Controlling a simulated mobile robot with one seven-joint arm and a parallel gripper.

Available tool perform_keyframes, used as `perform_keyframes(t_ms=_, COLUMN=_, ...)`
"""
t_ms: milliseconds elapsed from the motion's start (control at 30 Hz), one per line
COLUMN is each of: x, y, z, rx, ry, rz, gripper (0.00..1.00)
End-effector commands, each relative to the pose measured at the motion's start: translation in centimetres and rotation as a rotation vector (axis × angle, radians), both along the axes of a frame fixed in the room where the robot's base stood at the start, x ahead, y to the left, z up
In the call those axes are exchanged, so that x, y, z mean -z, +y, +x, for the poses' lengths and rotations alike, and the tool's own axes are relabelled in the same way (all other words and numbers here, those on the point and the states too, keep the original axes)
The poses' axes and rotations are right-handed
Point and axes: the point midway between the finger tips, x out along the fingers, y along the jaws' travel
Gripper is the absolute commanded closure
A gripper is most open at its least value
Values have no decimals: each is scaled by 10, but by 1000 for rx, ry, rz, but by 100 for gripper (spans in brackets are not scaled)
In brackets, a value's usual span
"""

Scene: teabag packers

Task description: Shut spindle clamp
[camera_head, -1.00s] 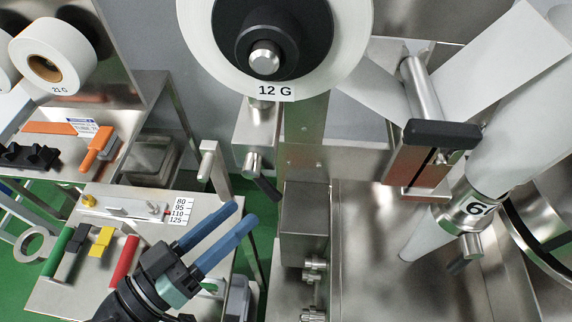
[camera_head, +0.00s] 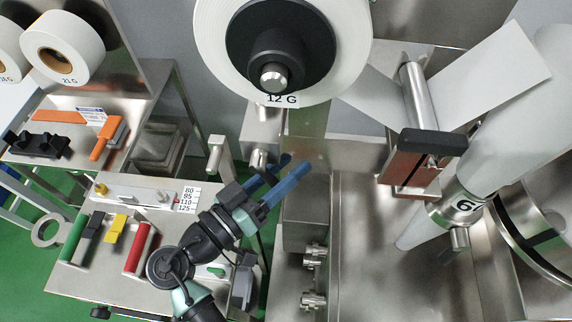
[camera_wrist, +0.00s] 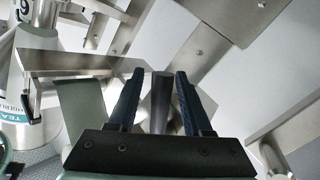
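The large white roll labelled 12 G (camera_head: 345,40) hangs on a spindle with a black hub (camera_head: 268,45) and a silver end knob (camera_head: 275,78). Below it, a small silver clamp knob (camera_head: 258,160) sticks out of the steel frame; its dark lever is mostly hidden behind my fingers. My gripper (camera_head: 295,162), with two long blue fingers, is open beside this knob. In the wrist view, a dark grey bar (camera_wrist: 160,98) shows between the open fingers (camera_wrist: 160,78), apparently the lever. I cannot tell whether the fingers touch it.
A steel side table (camera_head: 85,275) holds coloured-handled tools at the left. A dark-capped roller bracket (camera_head: 432,143) and a paper-wrapped roller with a numbered collar (camera_head: 462,208) stand at the right. Small knobs (camera_head: 314,300) stick out below the frame. Another post (camera_head: 215,152) stands left of the clamp.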

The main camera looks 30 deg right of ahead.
Motion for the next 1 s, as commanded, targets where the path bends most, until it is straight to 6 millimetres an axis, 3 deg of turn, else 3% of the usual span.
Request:
perform_keyframes(t_ms=33, x=0, y=0, z=0, rx=0, ry=0, rz=0, gripper=62)
perform_keyframes(t_ms=200, x=0, y=0, z=0, rx=0, ry=0, rz=0, gripper=92)
perform_keyframes(t_ms=267, x=0, y=0, z=0, rx=0, ry=0, rz=-1, gripper=100)
perform_keyframes(t_ms=1000, x=-1, y=1, z=0, rx=0, ry=0, rz=-1, gripper=100)
